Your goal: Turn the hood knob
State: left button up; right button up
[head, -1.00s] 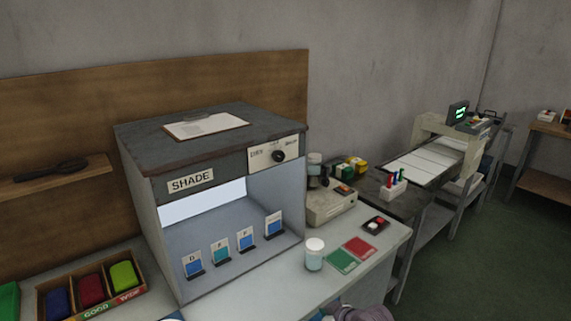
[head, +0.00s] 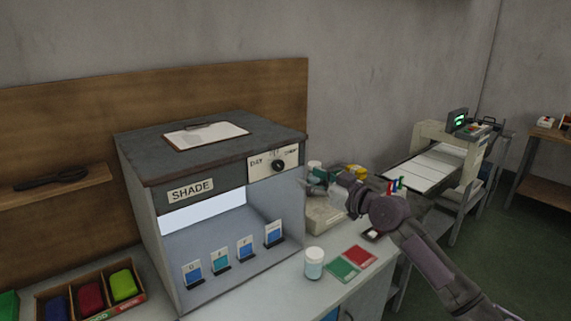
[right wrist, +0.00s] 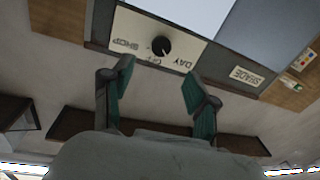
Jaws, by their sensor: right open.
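The hood knob (head: 279,166) is a black dial on a white panel (head: 261,169) at the upper right of the grey SHADE booth's front. In the right wrist view the knob (right wrist: 161,46) sits by labels reading DAY, OFF and SHOP. I cannot tell clearly where its pointer aims. My right gripper (head: 314,184) is just right of the panel, apart from the knob. In the right wrist view its two green-padded fingers (right wrist: 157,82) are spread and empty, with the knob beyond the gap between them. My left gripper is not in view.
A clipboard (head: 205,134) lies on the booth's top (head: 155,148). A white-lidded jar (head: 314,263), red and green swatches (head: 350,263) and a small instrument (head: 323,217) stand on the bench under my right arm. Space directly before the panel is clear.

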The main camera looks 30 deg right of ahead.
aim_at(281, 166)
jog(key=w+p, duration=0.1)
jog(key=w, duration=0.2)
jog(key=w+a, duration=0.1)
jog(key=w, duration=0.2)
jog(key=w+a+p, duration=0.1)
jog(key=w, duration=0.2)
jog(key=shift+p, duration=0.3)
grip_shut()
